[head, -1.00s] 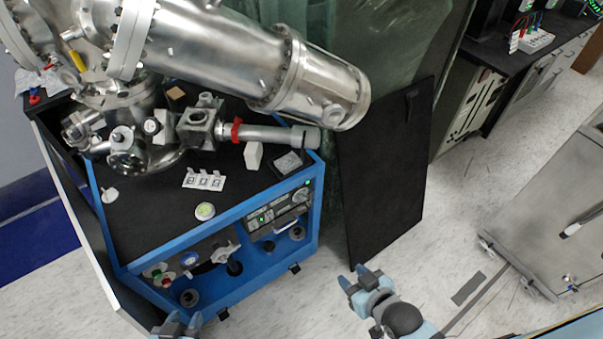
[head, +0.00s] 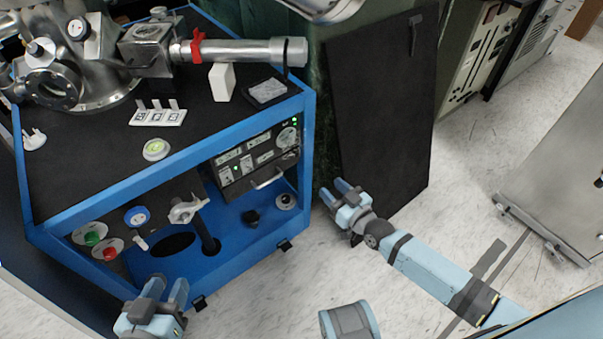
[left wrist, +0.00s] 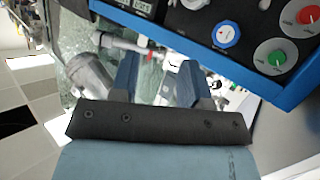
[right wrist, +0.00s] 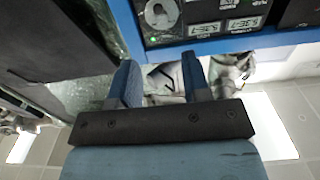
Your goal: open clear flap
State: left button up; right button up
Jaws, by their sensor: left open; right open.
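I cannot make out a clear flap for certain. A small white panel (head: 158,117) with three dark-edged squares and upright tabs lies on the black top of the blue-framed cart (head: 90,190); whether a tab is the flap is too small to tell. My left gripper (head: 168,287) is open and empty in front of the cart's lower front, below the green knob (head: 93,239) and red knob (head: 109,252). My right gripper (head: 346,188) is open and empty, right of the cart's front corner and in front of a black board.
The black board (head: 375,110) leans upright behind my right gripper. A metal cabinet (head: 565,180) stands at right.

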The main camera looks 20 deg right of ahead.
aim_at(299, 156)
jog(key=shift+b+x, duration=1.7)
jog(key=shift+x, duration=5.3)
pick_arm(q)
notch_tip(299, 156, up, 6)
jog(key=w+d+t+h, duration=0.1)
jog(key=d+t+h, duration=0.1)
jog(key=t, duration=0.1)
jog(key=shift+d, duration=0.35)
pick_arm(e)
jog(key=shift+d+f, duration=0.15)
grip_shut()
